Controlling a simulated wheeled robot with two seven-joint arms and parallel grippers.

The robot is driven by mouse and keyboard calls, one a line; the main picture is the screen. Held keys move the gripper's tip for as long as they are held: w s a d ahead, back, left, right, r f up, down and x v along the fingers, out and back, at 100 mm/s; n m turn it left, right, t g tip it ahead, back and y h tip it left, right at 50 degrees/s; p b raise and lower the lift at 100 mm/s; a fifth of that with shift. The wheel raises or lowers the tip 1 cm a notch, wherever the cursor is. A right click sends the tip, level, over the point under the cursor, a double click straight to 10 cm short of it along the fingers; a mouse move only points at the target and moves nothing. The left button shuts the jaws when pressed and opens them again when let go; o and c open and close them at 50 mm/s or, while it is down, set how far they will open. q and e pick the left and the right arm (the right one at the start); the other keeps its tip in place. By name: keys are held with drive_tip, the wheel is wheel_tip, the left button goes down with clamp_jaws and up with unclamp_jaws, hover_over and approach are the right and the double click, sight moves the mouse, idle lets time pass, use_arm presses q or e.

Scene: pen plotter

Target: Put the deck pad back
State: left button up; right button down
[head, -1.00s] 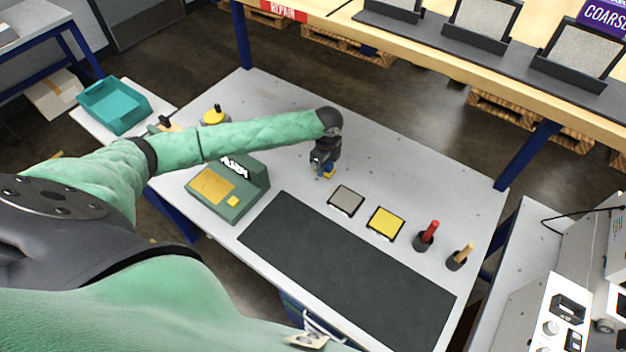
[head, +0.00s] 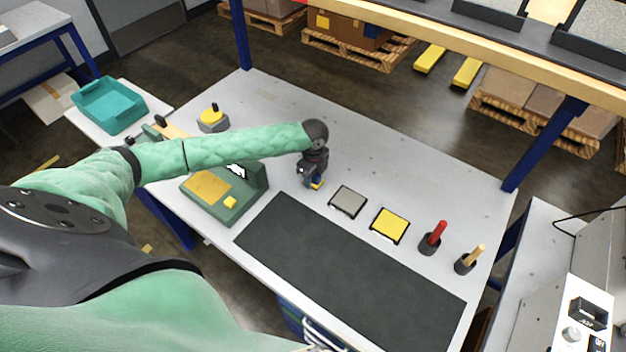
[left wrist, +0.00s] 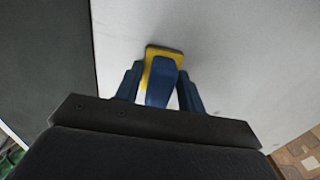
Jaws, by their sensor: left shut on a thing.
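My left gripper (head: 311,180) is shut on a blue-handled pad with a yellow base (head: 317,186), over the light grey table. In the left wrist view, the blue handle (left wrist: 160,84) stands between the fingers of my left gripper (left wrist: 160,92), and the yellow base (left wrist: 165,53) shows beyond it. I cannot tell whether the base touches the table. A flat grey square (head: 348,201) and a flat yellow square (head: 390,223), both dark-edged, lie to the right of the gripper. My right gripper is not in view.
A green device (head: 226,207) with a yellow plate stands left of the gripper. A dark mat (head: 350,272) covers the front. Red (head: 433,238) and tan (head: 470,258) sticks stand in holders at right. A yellow-topped knob (head: 212,118) is behind my arm. The table's back is clear.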

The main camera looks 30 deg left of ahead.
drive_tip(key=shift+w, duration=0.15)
use_arm(q)
drive_tip(key=shift+f, duration=0.15)
drive_tip(key=o, duration=1)
drive_tip(key=shift+o, duration=0.2)
drive_tip(key=shift+r, duration=0.4)
wheel_tip(320, 180, up, 6)
drive_tip(key=p, duration=0.5)
drive_tip(key=shift+f, duration=0.2)
wheel_tip(320, 180, up, 5)
drive_tip(key=p, duration=0.3)
drive_tip(key=shift+r+p, duration=0.4)
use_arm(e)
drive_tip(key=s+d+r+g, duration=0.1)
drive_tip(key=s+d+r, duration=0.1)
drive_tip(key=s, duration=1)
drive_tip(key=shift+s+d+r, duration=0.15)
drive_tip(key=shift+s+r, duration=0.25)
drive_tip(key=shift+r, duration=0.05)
